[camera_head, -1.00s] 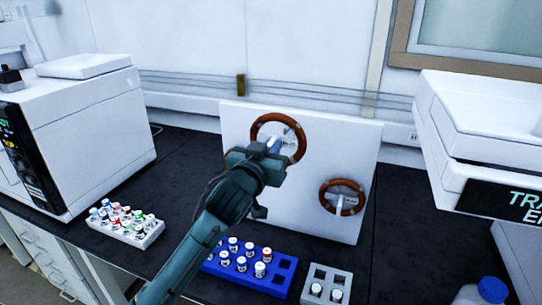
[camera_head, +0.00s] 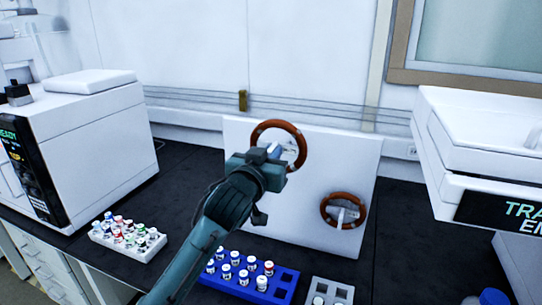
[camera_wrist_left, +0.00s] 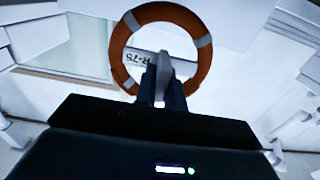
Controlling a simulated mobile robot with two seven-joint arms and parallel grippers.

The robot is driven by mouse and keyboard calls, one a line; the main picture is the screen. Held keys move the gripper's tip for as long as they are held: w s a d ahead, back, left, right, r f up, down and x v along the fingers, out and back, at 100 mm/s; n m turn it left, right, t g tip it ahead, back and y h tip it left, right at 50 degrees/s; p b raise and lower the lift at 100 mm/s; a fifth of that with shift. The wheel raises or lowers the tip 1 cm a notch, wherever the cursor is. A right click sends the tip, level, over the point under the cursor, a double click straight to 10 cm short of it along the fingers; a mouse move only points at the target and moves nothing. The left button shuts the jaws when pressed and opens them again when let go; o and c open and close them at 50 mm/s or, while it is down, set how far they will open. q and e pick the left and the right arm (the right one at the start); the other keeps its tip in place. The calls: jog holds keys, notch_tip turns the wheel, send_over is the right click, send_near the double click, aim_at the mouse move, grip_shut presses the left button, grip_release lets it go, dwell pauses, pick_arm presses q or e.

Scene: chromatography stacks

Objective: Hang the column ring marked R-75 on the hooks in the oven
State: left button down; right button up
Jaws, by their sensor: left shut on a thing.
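An orange-brown column ring (camera_head: 302,145) is in my left gripper (camera_head: 272,156), in front of the upper left part of a white upright board. The left wrist view shows the ring (camera_wrist_left: 117,47) with pale bands and a tag reading R-75. The shut fingers (camera_wrist_left: 164,82) hold it at the grey piece inside its lower part. A second, similar ring (camera_head: 324,212) is at the board's lower right; its marking is too small to read. I cannot make out the oven's inside or its hooks. My right gripper is not in view.
The white board (camera_head: 290,225) stands on the dark bench. In front are a blue vial rack (camera_head: 284,288) and a grey rack (camera_head: 343,290). A white vial tray (camera_head: 150,252) and a white instrument (camera_head: 95,140) are left. Another instrument (camera_head: 470,125) juts in right.

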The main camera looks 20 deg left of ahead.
pick_arm(q)
jog(key=s, duration=0.6)
jog(key=shift+a, duration=0.15)
dwell(0.5)
